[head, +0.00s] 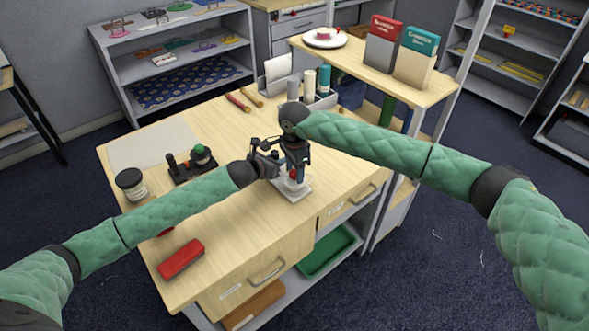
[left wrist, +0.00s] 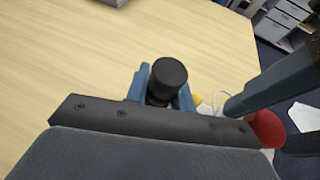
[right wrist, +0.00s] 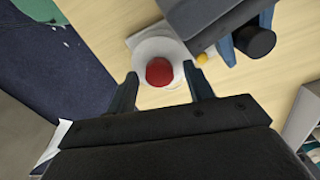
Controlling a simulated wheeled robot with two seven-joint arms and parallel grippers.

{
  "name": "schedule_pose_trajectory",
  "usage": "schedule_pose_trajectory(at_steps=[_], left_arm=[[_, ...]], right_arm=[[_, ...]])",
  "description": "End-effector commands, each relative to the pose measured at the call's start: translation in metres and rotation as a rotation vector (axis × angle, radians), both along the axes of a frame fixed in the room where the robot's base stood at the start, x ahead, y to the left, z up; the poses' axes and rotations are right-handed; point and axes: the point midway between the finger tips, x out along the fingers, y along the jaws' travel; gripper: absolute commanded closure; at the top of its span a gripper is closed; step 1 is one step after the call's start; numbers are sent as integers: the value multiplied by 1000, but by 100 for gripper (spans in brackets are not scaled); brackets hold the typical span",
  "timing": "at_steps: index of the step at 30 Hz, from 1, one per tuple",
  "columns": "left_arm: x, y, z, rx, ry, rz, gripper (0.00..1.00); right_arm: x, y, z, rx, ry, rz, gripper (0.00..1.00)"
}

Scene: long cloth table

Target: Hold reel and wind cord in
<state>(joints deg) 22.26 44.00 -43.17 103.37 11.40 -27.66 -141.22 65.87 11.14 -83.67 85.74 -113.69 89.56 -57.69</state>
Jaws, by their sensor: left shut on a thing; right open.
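The reel shows in the right wrist view as a white disc (right wrist: 178,48) with a round red knob (right wrist: 159,71), on a pale base plate (head: 295,194) near the table's front edge. My left gripper (left wrist: 162,92) is shut on a black cylindrical grip (left wrist: 170,75) beside the reel; a small yellow part (right wrist: 202,58) shows between them. My right gripper (right wrist: 160,88) is open above the reel, its fingers on either side of the red knob, not visibly closed on it. In the head view the grippers hide much of the reel. I cannot make out the cord clearly.
A red box-like object (head: 180,259) lies at the front left of the table. A black-lidded jar (head: 131,184) and a dark stand with a green ball (head: 200,154) are at the left. A grey holder with cylinders (head: 320,100) stands at the back.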

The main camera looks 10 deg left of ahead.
Motion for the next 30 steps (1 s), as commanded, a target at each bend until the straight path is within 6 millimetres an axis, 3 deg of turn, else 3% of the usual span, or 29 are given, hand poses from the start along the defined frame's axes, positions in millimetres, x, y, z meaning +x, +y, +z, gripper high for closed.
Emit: schedule_pose_trajectory(at_steps=[5,12,22,30], left_arm=[[0,0,1,0,-1,0,100],[0,0,1,0,-1,0,100],[0,0,1,-1,-1,-1,100],[0,-1,0,-1,-1,-1,100]], right_arm=[[0,0,0,0,0,0,48],[0,0,0,0,0,0,93],[0,0,1,0,0,-35,93],[0,0,1,0,-1,-192,93]])
